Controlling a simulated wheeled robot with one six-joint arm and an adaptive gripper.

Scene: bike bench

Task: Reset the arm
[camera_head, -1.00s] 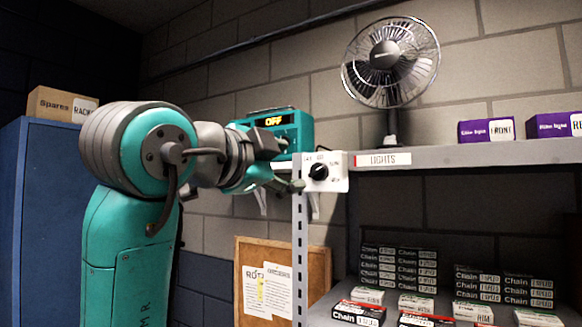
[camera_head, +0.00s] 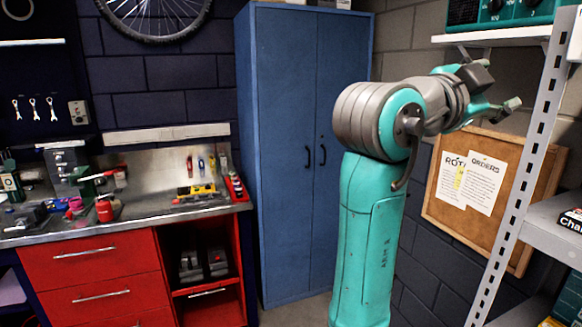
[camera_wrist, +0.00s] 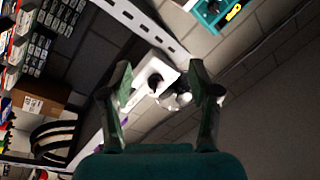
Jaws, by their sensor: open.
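My teal and grey arm is raised at the right of the head view, bent toward the grey shelf post. My gripper (camera_head: 498,92) is at its end, open, and also shows in the wrist view (camera_wrist: 163,88) with both fingers apart and nothing held. Beyond the fingers in the wrist view is a white switch box (camera_wrist: 150,75) with a dark knob. I cannot tell the exact gap to it.
A metal shelf post (camera_head: 528,150) stands right of my gripper, with a cork notice board (camera_head: 440,212) behind and below. A blue cabinet (camera_head: 280,150) stands to the left. A workbench with red drawers (camera_head: 92,268) is farther left.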

